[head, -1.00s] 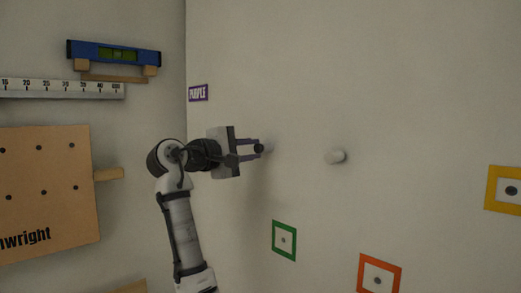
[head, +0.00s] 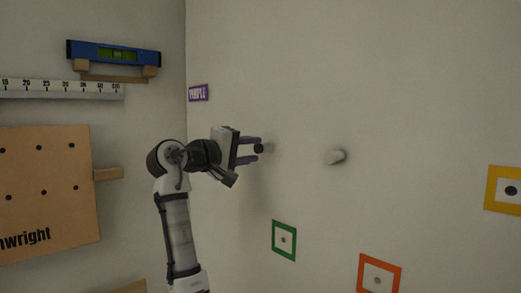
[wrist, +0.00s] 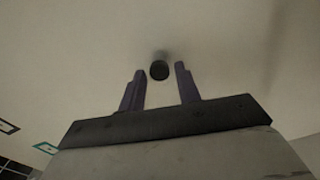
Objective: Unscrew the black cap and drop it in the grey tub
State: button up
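The black cap (head: 259,149) sits on the end of a pale stub that sticks out from the wall. My gripper (head: 257,148) is open around it, with one finger above and one below in the head view. In the wrist view the cap (wrist: 160,71) shows as a dark disc between the two purplish fingertips (wrist: 160,69), with a gap on both sides. Neither finger visibly touches it. The grey tub is not in view.
A bare pale peg (head: 336,157) sticks out to the right. Green (head: 284,240), orange (head: 379,275) and yellow (head: 503,190) frames are on the wall. A blue level (head: 114,53), a ruler (head: 60,89) and a pegboard (head: 45,195) are at left.

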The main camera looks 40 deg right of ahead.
jog(key=m, duration=0.3)
jog(key=shift+m, duration=0.4)
jog(key=m, duration=0.7)
jog(key=shift+m, duration=0.4)
jog(key=m, duration=0.4)
jog(key=c, duration=0.6)
jog(key=n, duration=0.5)
jog(key=shift+n, duration=0.3)
